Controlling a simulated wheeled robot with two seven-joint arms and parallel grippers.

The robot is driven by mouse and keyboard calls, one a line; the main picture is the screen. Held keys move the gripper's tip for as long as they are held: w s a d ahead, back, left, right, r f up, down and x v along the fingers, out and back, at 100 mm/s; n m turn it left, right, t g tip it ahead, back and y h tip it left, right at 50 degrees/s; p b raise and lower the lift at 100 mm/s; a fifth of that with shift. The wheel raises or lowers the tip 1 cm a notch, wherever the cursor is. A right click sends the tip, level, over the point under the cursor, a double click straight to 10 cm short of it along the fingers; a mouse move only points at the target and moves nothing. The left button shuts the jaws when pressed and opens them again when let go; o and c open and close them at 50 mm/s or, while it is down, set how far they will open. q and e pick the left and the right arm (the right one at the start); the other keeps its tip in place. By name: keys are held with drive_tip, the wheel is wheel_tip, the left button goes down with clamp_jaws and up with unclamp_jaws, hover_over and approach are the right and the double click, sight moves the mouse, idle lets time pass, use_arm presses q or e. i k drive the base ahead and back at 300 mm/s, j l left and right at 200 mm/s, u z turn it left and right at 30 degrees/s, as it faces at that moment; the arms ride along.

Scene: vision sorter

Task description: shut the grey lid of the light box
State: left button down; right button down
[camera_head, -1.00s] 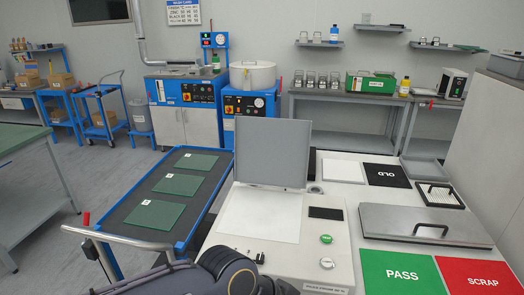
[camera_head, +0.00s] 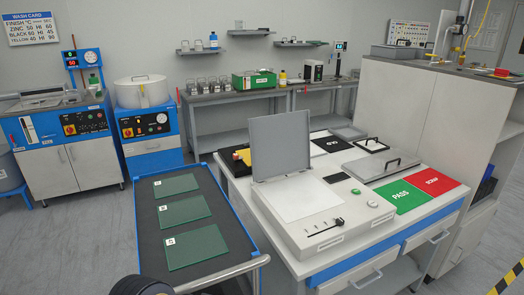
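The light box (camera_head: 318,228) stands on the white bench at the centre of the head view. Its grey lid (camera_head: 281,146) stands open, roughly upright at the back edge. The flat white panel (camera_head: 298,195) is uncovered and looks empty. A dark rounded part of my own arm shows at the bottom left edge, well apart from the lid. Neither gripper's fingers are in view.
A blue cart (camera_head: 148,252) with several green panels stands left of the bench. Right of the box are a metal-lidded tray (camera_head: 376,162), a green PASS mat (camera_head: 402,195) and a red SCRAP mat (camera_head: 433,181). A tall grey cabinet (camera_head: 420,110) stands behind at right.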

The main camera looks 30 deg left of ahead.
sight(280, 143)
drive_tip(key=k+j+z, duration=0.2)
drive_tip(key=k+j, duration=0.15)
drive_tip(key=j, duration=0.3)
drive_tip(key=k+j+z, duration=0.2)
drive_tip(key=k+j, duration=0.15)
drive_tip(key=j, duration=0.2)
drive_tip(key=k+j+z, duration=0.25)
drive_tip(key=k+j, duration=0.15)
drive_tip(key=j, duration=0.15)
drive_tip(key=j+z, duration=0.1)
drive_tip(key=j, duration=0.35)
drive_tip(key=k+j+z, duration=0.15)
drive_tip(key=j, duration=0.3)
drive_tip(key=j+z, duration=0.1)
drive_tip(key=j, duration=0.35)
drive_tip(key=k+j+z, duration=0.15)
drive_tip(key=j, duration=0.25)
drive_tip(key=k+j+z, duration=0.1)
drive_tip(key=j, duration=0.3)
drive_tip(key=j+z, duration=0.4)
drive_tip(key=j, duration=2.5)
